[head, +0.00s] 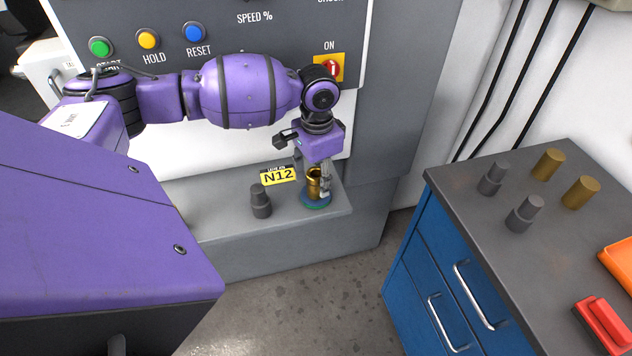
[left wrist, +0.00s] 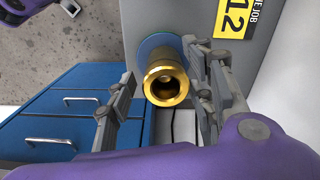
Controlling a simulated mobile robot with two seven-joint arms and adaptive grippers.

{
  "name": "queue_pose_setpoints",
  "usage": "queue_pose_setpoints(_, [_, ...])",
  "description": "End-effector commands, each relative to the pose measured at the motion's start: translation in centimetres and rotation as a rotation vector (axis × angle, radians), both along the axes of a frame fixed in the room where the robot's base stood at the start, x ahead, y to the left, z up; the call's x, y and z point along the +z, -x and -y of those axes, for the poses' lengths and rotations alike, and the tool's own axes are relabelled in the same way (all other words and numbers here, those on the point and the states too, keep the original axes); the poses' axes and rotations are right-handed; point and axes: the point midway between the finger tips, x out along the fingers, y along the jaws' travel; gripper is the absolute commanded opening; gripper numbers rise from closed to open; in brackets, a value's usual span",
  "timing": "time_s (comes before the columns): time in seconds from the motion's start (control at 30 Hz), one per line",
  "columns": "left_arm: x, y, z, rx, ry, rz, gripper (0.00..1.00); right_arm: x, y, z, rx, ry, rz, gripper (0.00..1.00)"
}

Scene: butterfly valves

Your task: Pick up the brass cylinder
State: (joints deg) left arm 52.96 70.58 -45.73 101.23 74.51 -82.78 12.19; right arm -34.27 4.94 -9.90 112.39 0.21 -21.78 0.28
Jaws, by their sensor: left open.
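A hollow brass cylinder (head: 313,184) stands upright on a round blue-green pad (head: 316,203) on the machine's grey ledge. My left gripper (head: 324,183) is over it, pointing down, and partly hides it. In the left wrist view, the brass cylinder (left wrist: 166,82) shows its open end between the two fingers of my left gripper (left wrist: 160,68). The fingers are apart, one on each side, with the right finger nearer to the cylinder; I cannot tell whether it touches. Two other brass cylinders (head: 548,164) (head: 580,192) stand on the cabinet at right. My right gripper is not in view.
A grey stepped cylinder (head: 260,201) stands left on the ledge, near a yellow N12 label (head: 278,175). The machine panel (head: 290,40) rises behind. The blue cabinet (head: 440,265) at right carries two grey stepped pieces (head: 493,178) (head: 524,213), a red object (head: 603,322) and an orange tray (head: 620,258).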

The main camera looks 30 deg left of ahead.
Motion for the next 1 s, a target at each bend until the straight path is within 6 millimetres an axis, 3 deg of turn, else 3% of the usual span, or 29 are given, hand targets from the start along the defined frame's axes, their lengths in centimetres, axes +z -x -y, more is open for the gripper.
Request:
queue_pose_setpoints(0.2, [-2.8,0.2,0.1,0.0,0.0,0.001,0.49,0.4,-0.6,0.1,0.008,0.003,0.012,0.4])
queue_pose_setpoints(0.47, [-3.1,0.2,0.1,0.0,-0.001,0.003,0.49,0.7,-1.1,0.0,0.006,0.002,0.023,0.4])
queue_pose_setpoints(0.83, [-3.1,0.2,0.1,-0.001,0.0,0.002,0.03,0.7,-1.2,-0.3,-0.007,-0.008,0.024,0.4])
queue_pose_setpoints(1.0, [-3.1,0.2,0.1,-0.001,0.001,0.002,0.0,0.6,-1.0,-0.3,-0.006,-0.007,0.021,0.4])
